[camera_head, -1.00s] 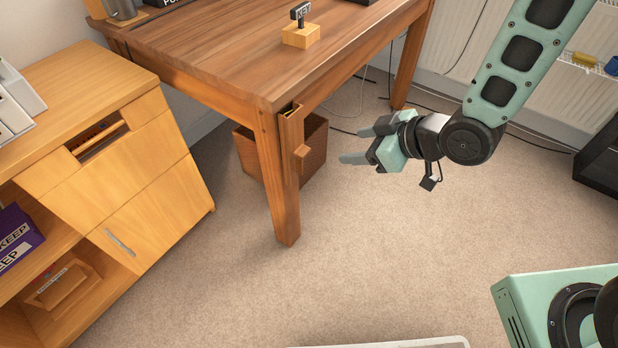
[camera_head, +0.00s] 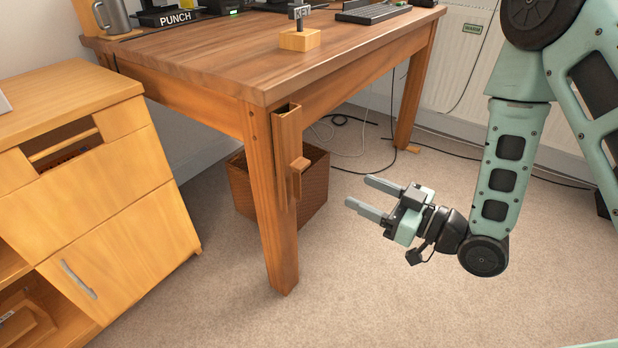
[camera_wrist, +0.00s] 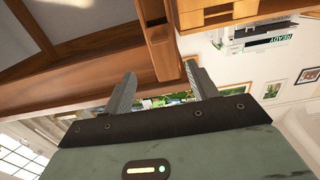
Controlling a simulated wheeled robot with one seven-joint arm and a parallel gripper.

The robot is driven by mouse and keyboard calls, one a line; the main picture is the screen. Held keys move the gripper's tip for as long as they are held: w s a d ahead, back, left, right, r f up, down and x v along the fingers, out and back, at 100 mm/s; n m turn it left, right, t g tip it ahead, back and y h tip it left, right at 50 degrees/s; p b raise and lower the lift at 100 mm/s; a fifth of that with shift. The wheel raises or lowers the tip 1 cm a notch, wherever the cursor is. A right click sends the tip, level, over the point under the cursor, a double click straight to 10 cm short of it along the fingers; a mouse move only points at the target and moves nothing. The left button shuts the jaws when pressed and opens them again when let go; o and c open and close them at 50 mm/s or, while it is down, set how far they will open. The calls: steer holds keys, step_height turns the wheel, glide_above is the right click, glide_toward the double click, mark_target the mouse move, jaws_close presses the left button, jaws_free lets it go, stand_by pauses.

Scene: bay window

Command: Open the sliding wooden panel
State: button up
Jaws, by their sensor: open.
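A light wooden panel with a metal bar handle (camera_head: 110,245) forms the lower front of the cabinet at the left. A narrow wooden piece with a small block-shaped knob (camera_head: 297,165) is mounted at the desk's front leg (camera_head: 268,205). Which of the two is the sliding panel, I cannot tell for sure. My gripper (camera_head: 366,193) is open and empty, right of the knob and apart from it, its fingers pointing left. In the wrist view, my fingers (camera_wrist: 161,80) are spread, with brown wood (camera_wrist: 155,35) beyond them.
The desk (camera_head: 200,50) carries a key stand (camera_head: 299,40), a mug (camera_head: 113,17) and dark items. A brown woven basket (camera_head: 315,185) stands under it, behind the leg. Cables (camera_head: 470,150) lie on the carpet by the radiator. The carpet in front is clear.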

steer(key=b, duration=0.9)
glide_toward(306, 166)
steer(key=b+x, duration=0.1)
steer(key=x, duration=0.8)
steer(key=shift+a, duration=0.15)
jaws_close()
step_height(306, 166, down, 13)
steer(key=b, duration=0.8)
steer(key=shift+f, duration=0.15)
jaws_free()
